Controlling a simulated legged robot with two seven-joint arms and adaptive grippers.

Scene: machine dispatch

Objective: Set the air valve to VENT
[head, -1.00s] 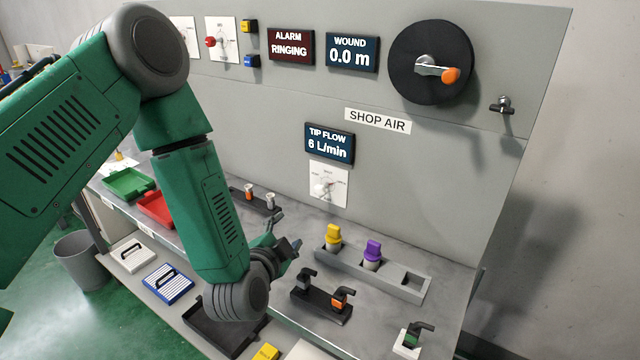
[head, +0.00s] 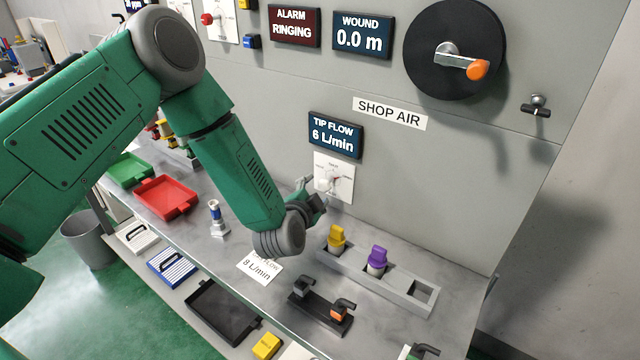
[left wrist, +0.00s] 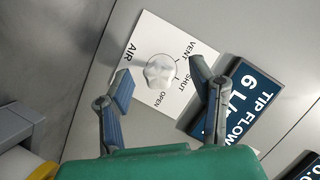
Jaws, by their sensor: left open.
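The air valve is a white plate (head: 346,176) on the grey panel, below the TIP FLOW display (head: 335,135). In the left wrist view its round white knob (left wrist: 160,72) shows, with the words VENT, SHUT and OPEN around it and AIR at the plate's edge. The knob's narrower part seems to face the OPEN side, but I cannot tell its setting surely. My left gripper (head: 314,191) is open in front of the valve. In the left wrist view its fingers (left wrist: 161,78) stand apart on either side of the knob, with no clear contact. My right gripper is not in view.
The display reads 6 L/min. A grey rack (head: 385,285) with a yellow plug (head: 337,236) and a purple plug (head: 377,258) stands on the bench below the valve. A large black reel (head: 455,50) with an orange handle is mounted at upper right. A red tray (head: 166,197) lies left.

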